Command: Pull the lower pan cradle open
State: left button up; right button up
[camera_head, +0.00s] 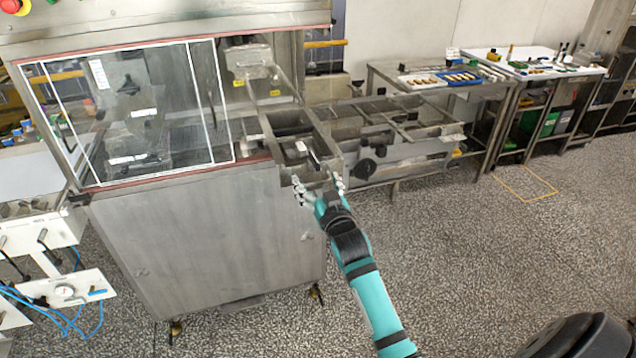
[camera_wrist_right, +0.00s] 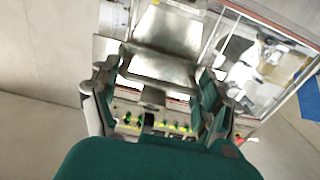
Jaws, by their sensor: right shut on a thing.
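The lower pan cradle (camera_head: 287,122) is a grey metal open box that juts out from the right side of the enrober, with its near end toward me. My right gripper (camera_head: 319,180) is at this near end, with one finger on each side, and is shut on it. In the right wrist view the gripper (camera_wrist_right: 162,75) has its fingers on either side of bright metal of the cradle (camera_wrist_right: 165,45). The exact contact is too small to make out. My left gripper is not in view.
The enrober cabinet (camera_head: 210,240) with its clear guard (camera_head: 130,110) stands at left. A mesh conveyor frame (camera_head: 395,125) lies right of the cradle. A bench with trays (camera_head: 450,78) stands behind. The speckled floor (camera_head: 480,260) at right is clear.

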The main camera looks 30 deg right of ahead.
jog(key=shift+a+f, duration=0.25)
jog(key=shift+f, duration=0.1)
jog(key=o, duration=1.4)
jog(key=shift+o, duration=0.7)
jog(key=shift+s+a+r, duration=0.1)
jog(key=shift+a+r, duration=0.1)
jog(key=shift+r, duration=0.05)
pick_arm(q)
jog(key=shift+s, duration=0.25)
pick_arm(e)
jog(key=v, duration=1.2)
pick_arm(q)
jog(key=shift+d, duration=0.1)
pick_arm(e)
jog(key=shift+d, duration=0.1)
